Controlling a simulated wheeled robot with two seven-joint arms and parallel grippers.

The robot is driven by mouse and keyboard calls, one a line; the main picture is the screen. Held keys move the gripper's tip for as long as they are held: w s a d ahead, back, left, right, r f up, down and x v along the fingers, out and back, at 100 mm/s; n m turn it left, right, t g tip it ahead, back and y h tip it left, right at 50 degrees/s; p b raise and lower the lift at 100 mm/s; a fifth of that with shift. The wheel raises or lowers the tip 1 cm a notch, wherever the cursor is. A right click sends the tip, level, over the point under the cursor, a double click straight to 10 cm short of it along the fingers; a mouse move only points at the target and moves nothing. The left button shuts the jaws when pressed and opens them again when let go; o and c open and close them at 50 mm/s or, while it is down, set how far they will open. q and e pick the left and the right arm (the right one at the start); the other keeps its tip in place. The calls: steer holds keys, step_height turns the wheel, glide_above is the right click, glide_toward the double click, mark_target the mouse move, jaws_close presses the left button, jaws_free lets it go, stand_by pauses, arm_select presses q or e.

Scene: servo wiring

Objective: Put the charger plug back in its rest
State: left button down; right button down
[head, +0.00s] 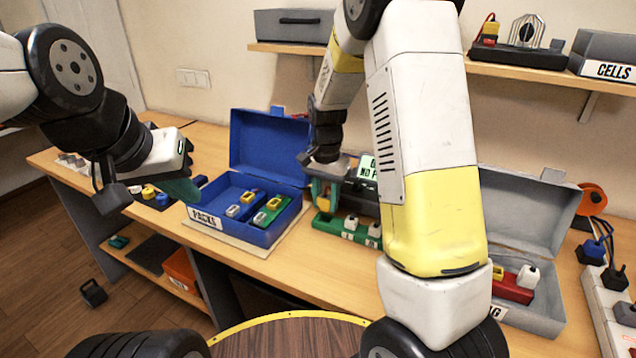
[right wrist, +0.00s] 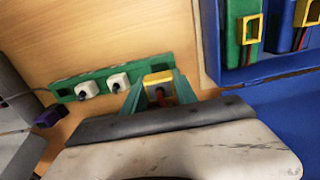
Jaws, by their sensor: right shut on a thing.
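My right gripper (right wrist: 157,88) is shut on a yellow plug (right wrist: 159,78) with a red mark or wire on its face. In the right wrist view the plug sits between the teal fingers, close to the end of a green strip (right wrist: 69,94) with two white plugs on it. I cannot tell whether the plug touches the strip. In the head view the right gripper (head: 325,190) hangs over the left end of the green strip (head: 350,236). My left gripper (head: 182,188) hangs empty-looking above the table's left part; its finger opening is not clear.
A blue open case (head: 236,228) labelled PACKS holds several packs with yellow and white connectors. A grey open case (head: 551,296) stands at the right, near a power strip (head: 605,308) with plugs. Shelves hang above.

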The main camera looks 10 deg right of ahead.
mark_target(325, 210)
steer(key=shift+f, duration=0.85)
steer(key=shift+f, duration=0.8)
stand_by(0.8)
steer(key=c, duration=0.9)
jaws_free()
steer(key=shift+r, duration=0.1)
step_height(325, 210, up, 8)
steer(key=shift+f, duration=0.2)
